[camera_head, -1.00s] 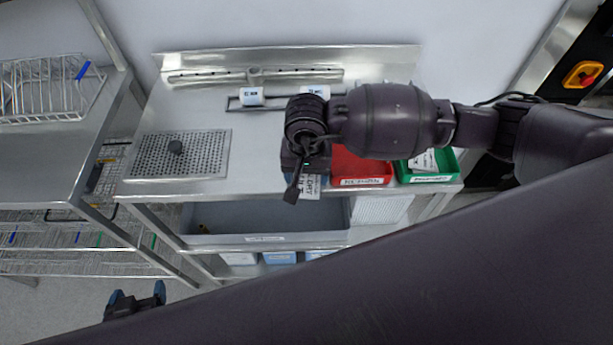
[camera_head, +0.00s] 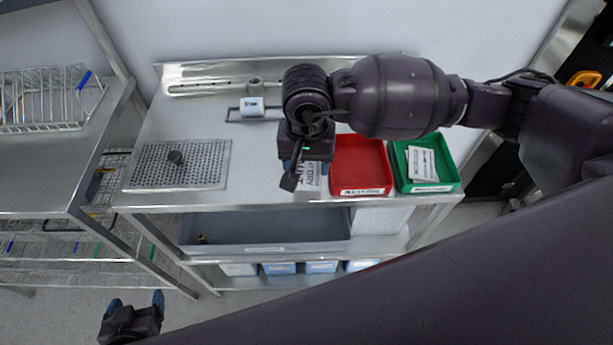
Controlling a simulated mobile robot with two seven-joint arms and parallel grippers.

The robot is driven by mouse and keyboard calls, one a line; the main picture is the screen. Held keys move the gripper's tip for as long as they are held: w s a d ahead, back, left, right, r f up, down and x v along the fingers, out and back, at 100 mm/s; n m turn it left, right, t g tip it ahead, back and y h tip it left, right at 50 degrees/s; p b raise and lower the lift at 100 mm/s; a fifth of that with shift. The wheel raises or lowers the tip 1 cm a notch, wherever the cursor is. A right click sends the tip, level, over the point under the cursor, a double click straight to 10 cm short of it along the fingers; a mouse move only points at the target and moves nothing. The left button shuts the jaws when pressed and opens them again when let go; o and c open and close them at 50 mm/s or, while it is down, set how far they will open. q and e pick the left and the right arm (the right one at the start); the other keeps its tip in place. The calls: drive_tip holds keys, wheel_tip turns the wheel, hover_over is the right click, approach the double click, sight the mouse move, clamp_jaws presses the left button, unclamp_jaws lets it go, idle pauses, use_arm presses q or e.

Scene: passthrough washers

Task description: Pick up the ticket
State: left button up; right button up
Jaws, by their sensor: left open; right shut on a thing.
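A white ticket (camera_head: 311,181) with dark print shows just below my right gripper (camera_head: 308,168), over the front part of the steel table. My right gripper is shut on the ticket, pointing down; the wrist and a dark part hide the grip and some of the ticket. I cannot tell how high it is above the table. My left gripper (camera_head: 136,303) is open and empty at the lower left, in front of the table and low over the floor.
A red tray (camera_head: 347,190) and a green tray (camera_head: 446,186) holding white papers stand to the right of my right gripper. A perforated plate (camera_head: 205,165) and a white labelled block (camera_head: 252,107) are on the table (camera_head: 255,190). A wire rack (camera_head: 40,100) stands left.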

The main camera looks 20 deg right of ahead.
sight(308, 170)
wheel_tip(308, 170, up, 13)
drive_tip(key=shift+f+b, duration=0.15)
drive_tip(key=shift+b, duration=0.15)
idle(0.4)
drive_tip(key=w+d+f+m, duration=0.1)
drive_tip(key=w+d+f, duration=0.1)
drive_tip(key=d+f, duration=0.9)
drive_tip(key=shift+d, duration=0.85)
